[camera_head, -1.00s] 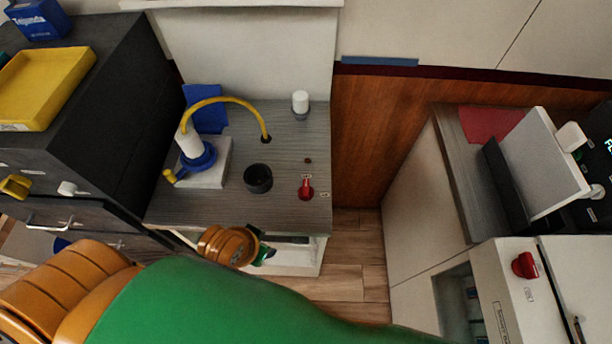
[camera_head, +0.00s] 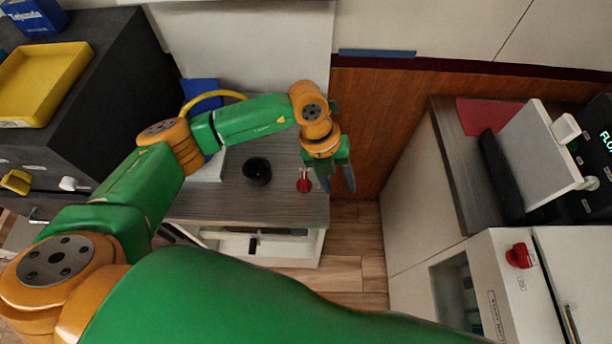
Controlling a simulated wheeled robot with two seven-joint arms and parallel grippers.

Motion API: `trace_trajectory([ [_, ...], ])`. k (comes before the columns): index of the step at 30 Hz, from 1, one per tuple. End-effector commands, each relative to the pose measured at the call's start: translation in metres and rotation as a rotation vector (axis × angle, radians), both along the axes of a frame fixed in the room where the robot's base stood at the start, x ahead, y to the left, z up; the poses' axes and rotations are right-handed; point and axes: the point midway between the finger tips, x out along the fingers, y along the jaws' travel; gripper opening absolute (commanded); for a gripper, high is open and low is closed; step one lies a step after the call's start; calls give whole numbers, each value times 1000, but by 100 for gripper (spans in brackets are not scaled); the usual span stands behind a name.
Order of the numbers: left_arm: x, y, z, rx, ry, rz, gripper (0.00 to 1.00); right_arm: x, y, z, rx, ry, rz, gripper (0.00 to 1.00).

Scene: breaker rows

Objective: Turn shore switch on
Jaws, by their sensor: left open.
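A red rotary switch (camera_head: 304,185) sits on the grey wood-grain counter (camera_head: 250,208), near its right edge, with a tiny label I cannot read. Another red knob (camera_head: 518,256) is on a white panel at the right; its label is too small to read. I cannot tell which one is the shore switch. My left gripper (camera_head: 338,180) is open and empty, its fingers pointing down, just right of the counter's red switch. They look apart from it, though I cannot judge the height. My right gripper is not in view.
A dark round cup (camera_head: 257,171) stands on the counter left of the switch. A yellow curved hose (camera_head: 213,97) and blue panel are partly behind my arm. A yellow tray (camera_head: 42,84) lies on the black cabinet. Wooden floor (camera_head: 335,272) is free between the units.

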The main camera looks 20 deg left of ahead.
Motion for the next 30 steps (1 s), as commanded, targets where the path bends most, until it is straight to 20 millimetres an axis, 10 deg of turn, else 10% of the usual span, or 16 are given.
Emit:
trace_trajectory([
  [3,22,66,0,282,-28,91,50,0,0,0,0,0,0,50],
  [6,26,83,-2,355,-30,118,50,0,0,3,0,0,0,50],
  [16,25,82,-61,353,-28,115,50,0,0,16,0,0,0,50],
  [25,25,81,-69,349,-32,112,50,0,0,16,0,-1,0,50],
  [30,25,81,-68,348,-31,112,4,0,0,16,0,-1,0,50],
])
